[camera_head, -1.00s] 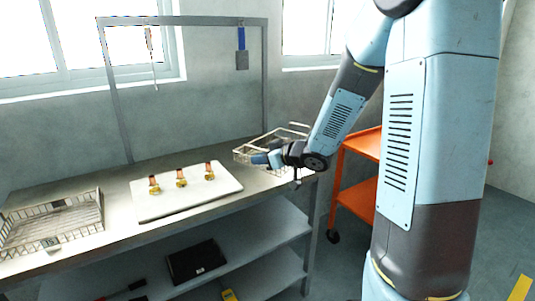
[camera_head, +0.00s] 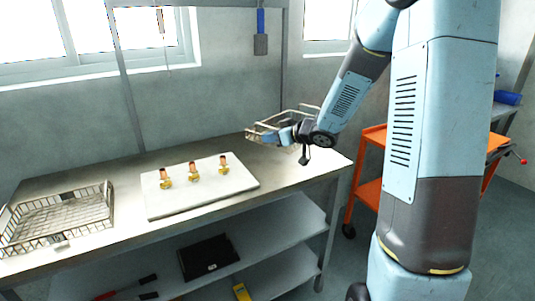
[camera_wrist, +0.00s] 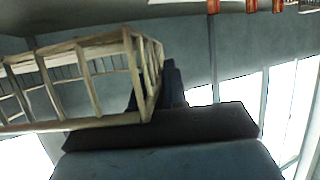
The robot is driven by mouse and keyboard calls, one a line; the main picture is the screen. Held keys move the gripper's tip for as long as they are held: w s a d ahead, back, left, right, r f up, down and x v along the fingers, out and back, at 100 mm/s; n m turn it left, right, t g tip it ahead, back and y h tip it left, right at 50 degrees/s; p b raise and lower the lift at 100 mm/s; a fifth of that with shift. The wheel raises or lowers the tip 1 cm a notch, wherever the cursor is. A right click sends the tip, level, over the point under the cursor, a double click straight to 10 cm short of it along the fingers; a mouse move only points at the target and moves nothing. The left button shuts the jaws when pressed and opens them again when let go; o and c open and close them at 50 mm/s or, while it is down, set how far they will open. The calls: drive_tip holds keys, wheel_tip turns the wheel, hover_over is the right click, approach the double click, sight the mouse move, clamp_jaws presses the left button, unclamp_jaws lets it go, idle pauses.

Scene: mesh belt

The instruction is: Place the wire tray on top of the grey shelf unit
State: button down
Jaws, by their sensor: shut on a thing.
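A wire tray (camera_head: 262,131) is held by my gripper (camera_head: 284,137) above the far right part of the workbench, in the head view. In the wrist view the tray (camera_wrist: 135,80) fills the left side, with its pale wire rim and bars close to the dark fingers (camera_wrist: 168,88). My gripper is shut on the tray's side; the exact contact is partly hidden. A second, similar wire tray (camera_head: 108,205) rests on the bench at the left. I cannot pick out the grey shelf unit with certainty; a grey surface (camera_head: 500,112) shows partly at the far right, behind the orange cart.
The workbench (camera_head: 130,172) carries a white board (camera_head: 205,198) with brass-and-copper fittings (camera_head: 194,172). Its lower shelf (camera_head: 275,232) holds a black case (camera_head: 208,257). An orange cart (camera_head: 370,160) stands to the right of the bench. A blue item (camera_head: 508,98) lies on the grey surface.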

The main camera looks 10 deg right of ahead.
drive_tip(key=w+f, duration=0.4)
drive_tip(key=w, duration=0.1)
drive_tip(key=w+f, duration=0.2)
drive_tip(key=f, duration=0.1)
drive_tip(key=shift+w+a, duration=0.25)
wheel_tip(320, 180, down, 3)
drive_tip(key=shift+w+f, duration=0.1)
drive_tip(key=shift+w, duration=0.05)
drive_tip(key=shift+f, duration=0.3)
